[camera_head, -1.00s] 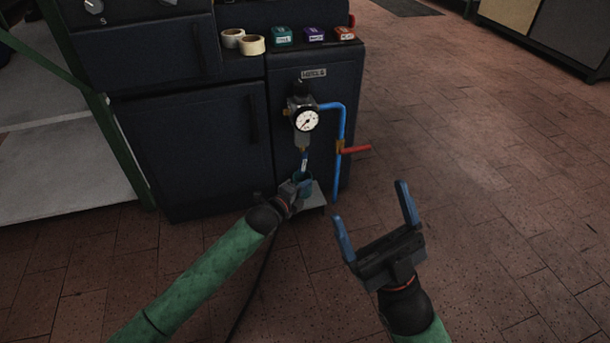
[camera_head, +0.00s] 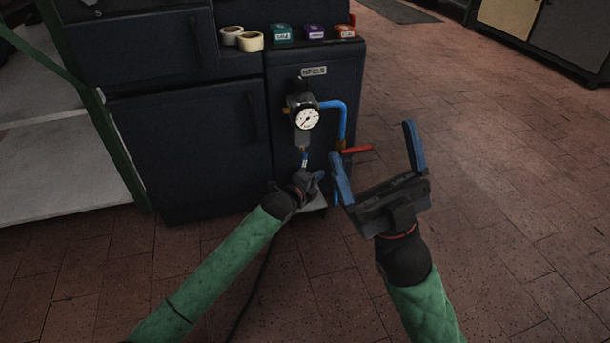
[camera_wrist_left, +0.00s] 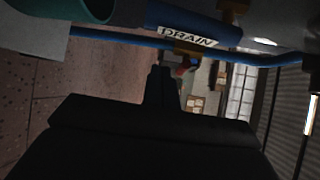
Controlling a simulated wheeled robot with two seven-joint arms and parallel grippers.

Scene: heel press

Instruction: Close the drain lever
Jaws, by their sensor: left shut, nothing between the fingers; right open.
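A red lever (camera_head: 358,149) sticks out to the right from a brass valve (camera_head: 345,152) on the blue pipe (camera_head: 342,118). A short blue tube marked DRAIN (camera_wrist_left: 187,37) hangs under the gauge (camera_head: 306,119). My left gripper (camera_head: 316,182) is shut and empty, just below this tube; its closed fingers (camera_wrist_left: 163,80) show in the left wrist view.
The dark cabinet (camera_head: 190,150) stands behind the pipework. Tape rolls (camera_head: 250,41) and several small boxes (camera_head: 314,32) lie on its ledge. A green-framed rack (camera_head: 125,165) stands at left. The brick floor (camera_head: 490,150) at right is clear.

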